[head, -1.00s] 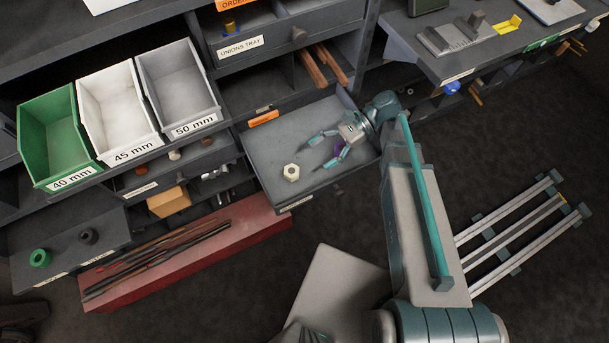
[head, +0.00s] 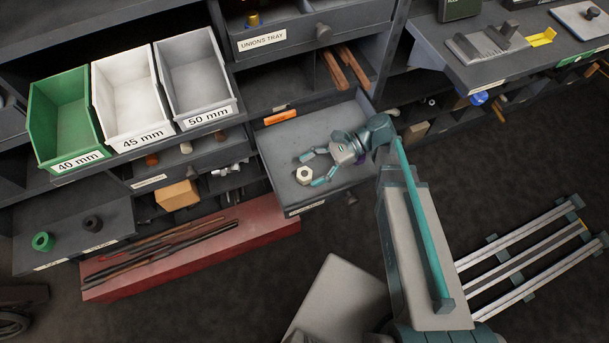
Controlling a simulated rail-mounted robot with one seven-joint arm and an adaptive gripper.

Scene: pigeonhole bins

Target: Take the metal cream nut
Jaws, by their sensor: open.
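The cream nut (head: 304,175) lies in the open grey drawer (head: 292,128), near its front left part. It is a hexagonal ring with a dark hole. My gripper (head: 308,169) is inside the drawer area, open, with its two teal fingers pointing left toward the nut. One fingertip shows just above the nut and the other just to its right. The fingers look very close around the nut's right side; I cannot tell whether they touch it. Nothing is held.
Green, white and grey bins (head: 202,79) labelled 40, 45 and 50 mm stand at the left. A red box (head: 265,228) with dark rods lies below the drawer. A green ring (head: 43,241) and a dark ring (head: 92,223) sit on the lower left shelf. The drawer walls surround my gripper.

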